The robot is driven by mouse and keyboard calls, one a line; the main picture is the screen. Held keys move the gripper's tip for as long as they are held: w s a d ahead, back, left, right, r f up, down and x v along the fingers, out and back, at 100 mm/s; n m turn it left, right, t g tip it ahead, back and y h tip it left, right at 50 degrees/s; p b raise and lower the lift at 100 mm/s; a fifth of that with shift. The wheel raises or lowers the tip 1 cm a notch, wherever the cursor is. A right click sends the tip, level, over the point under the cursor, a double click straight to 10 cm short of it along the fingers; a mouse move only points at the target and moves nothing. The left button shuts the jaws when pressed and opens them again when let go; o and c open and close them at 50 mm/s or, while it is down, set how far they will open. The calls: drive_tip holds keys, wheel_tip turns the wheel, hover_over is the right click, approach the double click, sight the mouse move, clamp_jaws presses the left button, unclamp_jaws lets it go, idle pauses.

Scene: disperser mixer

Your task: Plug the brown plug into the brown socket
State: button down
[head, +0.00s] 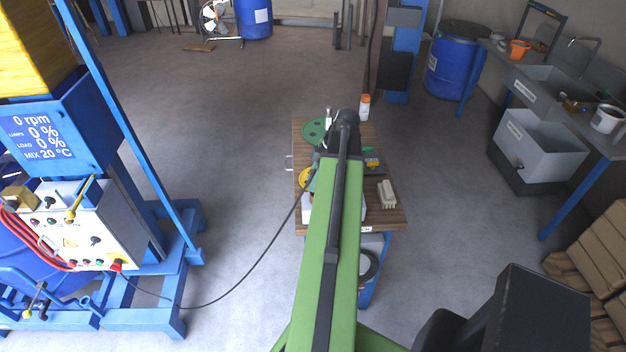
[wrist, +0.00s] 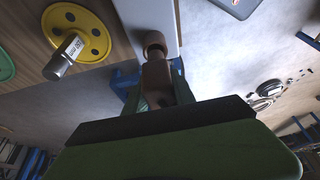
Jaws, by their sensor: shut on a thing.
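In the wrist view my gripper (wrist: 158,88) is shut on the brown plug (wrist: 156,74), whose body shows between the green fingers. Just past the plug is a round brown piece (wrist: 153,41) at the edge of a white surface (wrist: 148,14). I cannot tell whether this piece is the plug's nose or the brown socket, nor whether plug and socket touch. In the head view my arm hides the gripper and the plug over the small wooden table (head: 385,216). A black cable (head: 258,263) runs from the mixer's control box to the table.
A yellow disc (wrist: 93,25) with a metal cylinder lies beside the white surface. A green disc (head: 315,130), a white-and-orange bottle (head: 364,106) and a pale block (head: 386,193) are on the table. The blue mixer frame (head: 150,320) stands left; floor between is clear except for the cable.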

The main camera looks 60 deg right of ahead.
drive_tip(key=shift+f+b, duration=1.7)
drive_tip(key=shift+f, duration=0.1)
drive_tip(key=c, duration=1)
unclamp_jaws()
drive_tip(key=shift+o, duration=0.2)
drive_tip(key=shift+r, duration=0.1)
drive_tip(key=p+v, duration=1.6)
drive_tip(key=v, duration=0.1)
drive_tip(key=shift+r, duration=0.2)
